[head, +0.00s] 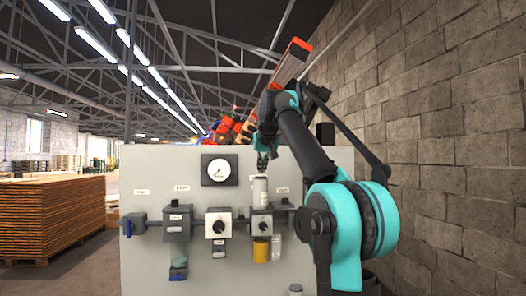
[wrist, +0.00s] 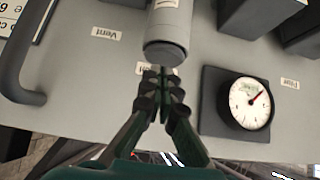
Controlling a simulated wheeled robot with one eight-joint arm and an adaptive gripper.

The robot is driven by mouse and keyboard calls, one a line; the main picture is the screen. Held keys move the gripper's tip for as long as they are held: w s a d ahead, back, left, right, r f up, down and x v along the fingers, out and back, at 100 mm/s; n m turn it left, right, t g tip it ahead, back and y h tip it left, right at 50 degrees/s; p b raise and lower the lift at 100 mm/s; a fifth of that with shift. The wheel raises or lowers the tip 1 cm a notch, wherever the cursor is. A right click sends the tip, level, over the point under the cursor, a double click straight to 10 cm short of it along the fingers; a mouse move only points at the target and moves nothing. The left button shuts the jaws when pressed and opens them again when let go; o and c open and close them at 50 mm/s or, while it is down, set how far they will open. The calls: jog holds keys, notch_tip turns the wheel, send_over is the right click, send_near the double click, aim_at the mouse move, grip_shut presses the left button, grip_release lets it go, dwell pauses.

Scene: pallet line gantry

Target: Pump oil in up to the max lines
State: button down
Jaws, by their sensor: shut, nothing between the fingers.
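My gripper (head: 262,160) is shut and empty, just above a pale upright cylinder (head: 260,190) on the grey panel. In the wrist view the closed fingertips (wrist: 163,75) are close to the cylinder's round grey end (wrist: 165,54); I cannot tell if they touch. Below the cylinder is a dial block (head: 262,225) with a bowl of amber contents (head: 261,251) under it. Another bowl with a blue bottom (head: 178,256) hangs farther left. Any max lines are too small to make out. A label (wrist: 140,68) beside the fingers is partly hidden.
A round gauge (head: 219,170) sits left of the cylinder, and close to the fingers in the wrist view (wrist: 249,103). A second dial block (head: 218,223) and a blue-handled valve (head: 128,227) are on the panel (head: 145,165). A block wall (head: 440,130) stands close on the right.

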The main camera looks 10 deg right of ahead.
jog(key=v, duration=1.1)
jog(key=shift+w+r, duration=0.35)
jog(key=shift+r, duration=0.05)
